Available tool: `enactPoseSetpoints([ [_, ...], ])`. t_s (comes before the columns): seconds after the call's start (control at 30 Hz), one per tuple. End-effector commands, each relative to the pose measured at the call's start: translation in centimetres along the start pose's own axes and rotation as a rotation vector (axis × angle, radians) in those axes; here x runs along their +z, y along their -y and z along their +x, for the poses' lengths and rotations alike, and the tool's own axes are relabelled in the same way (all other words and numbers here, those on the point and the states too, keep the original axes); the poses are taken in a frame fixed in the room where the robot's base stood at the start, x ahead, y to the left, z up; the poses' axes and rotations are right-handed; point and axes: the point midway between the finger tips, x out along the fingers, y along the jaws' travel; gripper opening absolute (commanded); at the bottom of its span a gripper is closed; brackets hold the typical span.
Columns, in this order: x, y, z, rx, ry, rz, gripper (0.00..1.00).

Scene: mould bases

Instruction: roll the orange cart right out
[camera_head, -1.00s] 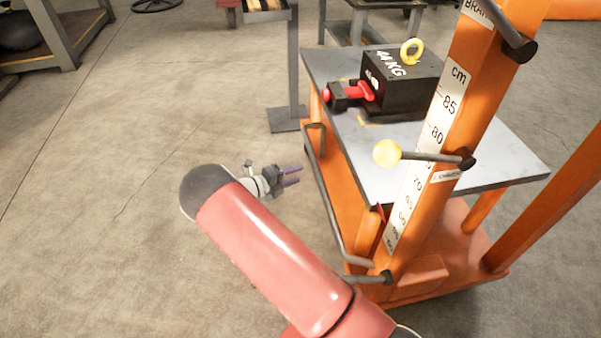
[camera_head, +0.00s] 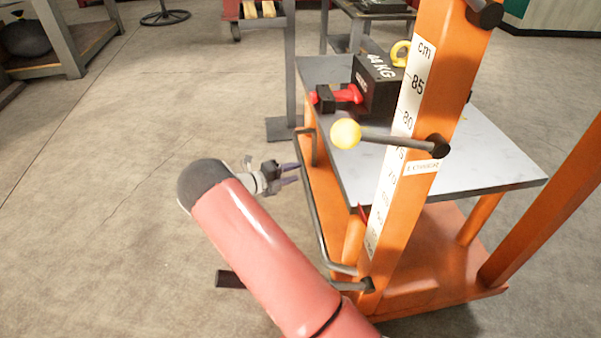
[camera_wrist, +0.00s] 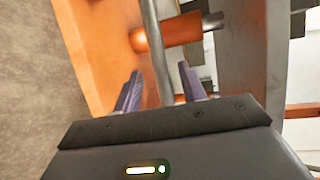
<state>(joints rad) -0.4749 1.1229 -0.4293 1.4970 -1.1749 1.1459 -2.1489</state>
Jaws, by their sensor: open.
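The orange cart (camera_head: 418,270) stands at the right in the head view, with a grey top plate (camera_head: 465,165) and a tall orange mast (camera_head: 425,100) bearing a cm scale. A grey bar handle (camera_head: 316,205) runs along its left side. My gripper (camera_head: 296,173) is open and empty, just left of this bar. In the wrist view the bar (camera_wrist: 158,55) passes between the open fingers of my gripper (camera_wrist: 166,92) or just beyond them; I cannot tell which. The cart's orange side (camera_wrist: 95,45) fills the upper left there.
A black 44 KG block (camera_head: 378,88) with a red-handled clamp (camera_head: 340,94) sits on the cart's plate. A yellow-knobbed lever (camera_head: 346,134) sticks out from the mast. A grey post (camera_head: 290,70) stands behind the cart.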

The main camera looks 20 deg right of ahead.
Motion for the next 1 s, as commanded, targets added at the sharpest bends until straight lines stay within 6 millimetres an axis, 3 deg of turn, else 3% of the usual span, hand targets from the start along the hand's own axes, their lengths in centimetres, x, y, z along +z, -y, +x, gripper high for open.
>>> enactPoseSetpoints([
  [0.3,0.0,0.0,4.9,-0.001,-0.001,0.001,0.41],
  [0.7,0.0,0.0,6.0,0.000,0.001,0.000,0.41],
  [1.0,0.0,0.0,6.0,0.000,0.001,0.000,0.05],
])
